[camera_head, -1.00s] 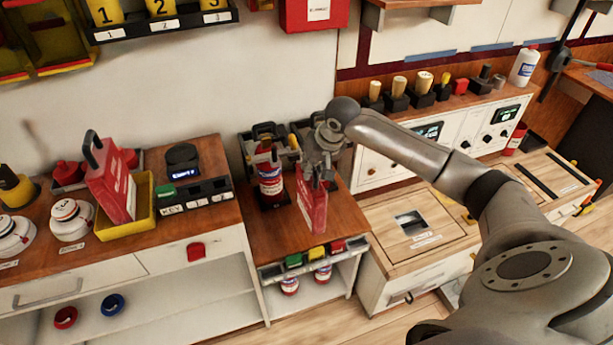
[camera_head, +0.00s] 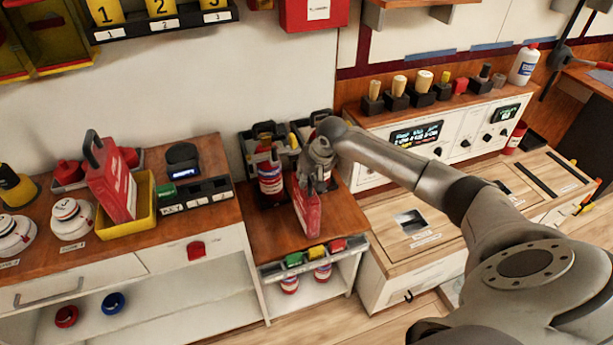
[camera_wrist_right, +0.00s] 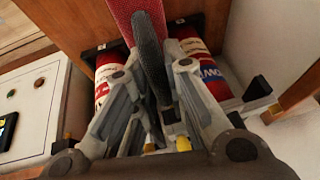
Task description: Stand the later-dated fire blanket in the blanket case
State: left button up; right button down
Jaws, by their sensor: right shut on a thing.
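My right gripper (camera_head: 314,178) is shut on a red fire blanket pack (camera_head: 306,212) above or on the middle wooden cabinet top; I cannot tell whether its bottom touches. In the right wrist view the pack (camera_wrist_right: 133,12) is upright between the fingers, its dark handle (camera_wrist_right: 152,62) in their grip. A second red blanket pack (camera_head: 113,185) with a black handle leans in a yellow tray (camera_head: 148,223) on the left counter. Dates are unreadable. A red wall box (camera_head: 295,14) with a white label is at the top, perhaps the blanket case. My left gripper is out of view.
Red-and-white canisters stand in black holders behind the held pack, one at its left (camera_head: 269,178). A dark-screened device (camera_head: 183,160) sits on the left counter. A white control panel (camera_head: 425,137) stands right of the pack. The front of the middle top is clear.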

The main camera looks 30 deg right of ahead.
jog(key=c, duration=1.7)
grip_release()
jog(key=shift+f, duration=0.15)
jog(key=shift+o, duration=1.1)
